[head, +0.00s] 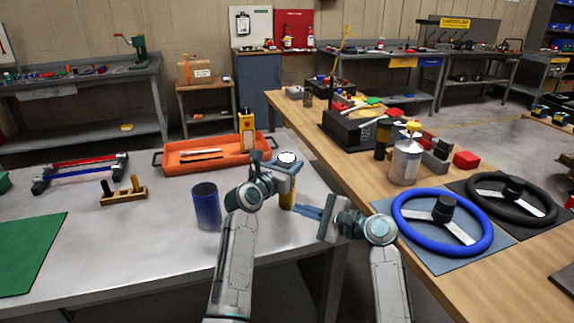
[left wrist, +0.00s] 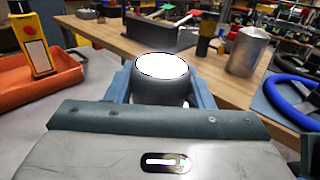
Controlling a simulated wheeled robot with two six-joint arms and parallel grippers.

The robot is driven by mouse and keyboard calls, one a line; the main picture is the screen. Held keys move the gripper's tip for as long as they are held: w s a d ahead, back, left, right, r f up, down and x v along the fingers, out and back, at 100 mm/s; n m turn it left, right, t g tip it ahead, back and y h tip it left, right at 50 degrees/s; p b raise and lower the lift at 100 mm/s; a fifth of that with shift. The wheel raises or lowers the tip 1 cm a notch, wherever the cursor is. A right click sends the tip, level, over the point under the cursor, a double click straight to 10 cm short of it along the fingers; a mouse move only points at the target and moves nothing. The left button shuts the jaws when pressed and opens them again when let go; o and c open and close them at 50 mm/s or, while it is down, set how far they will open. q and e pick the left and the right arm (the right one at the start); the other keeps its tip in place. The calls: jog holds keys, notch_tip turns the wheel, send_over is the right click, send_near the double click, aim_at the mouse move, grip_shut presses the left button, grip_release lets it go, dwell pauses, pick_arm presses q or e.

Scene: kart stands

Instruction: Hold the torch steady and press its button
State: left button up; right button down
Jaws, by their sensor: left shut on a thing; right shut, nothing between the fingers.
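The torch (head: 288,195) stands upright at the right edge of the metal table, with a yellow body and a round, bright white top face. My left gripper (head: 284,170) is shut around its upper part. In the left wrist view the torch's dark head and white face (left wrist: 162,66) sit between the two blue fingers of my left gripper (left wrist: 162,90). My right gripper (head: 303,211) is shut and empty, its fingertips pointing left at the torch's lower body. I cannot tell whether they touch it. The torch's button is not visible.
A dark blue cylinder (head: 206,208) stands left of my left arm. Behind is an orange tray (head: 178,157) with a yellow device (head: 247,130) upright at its right end. On the wooden bench at right are a silver canister (head: 405,162) and a blue steering wheel (head: 402,222).

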pick_arm(q)
jog(key=o, duration=1.2)
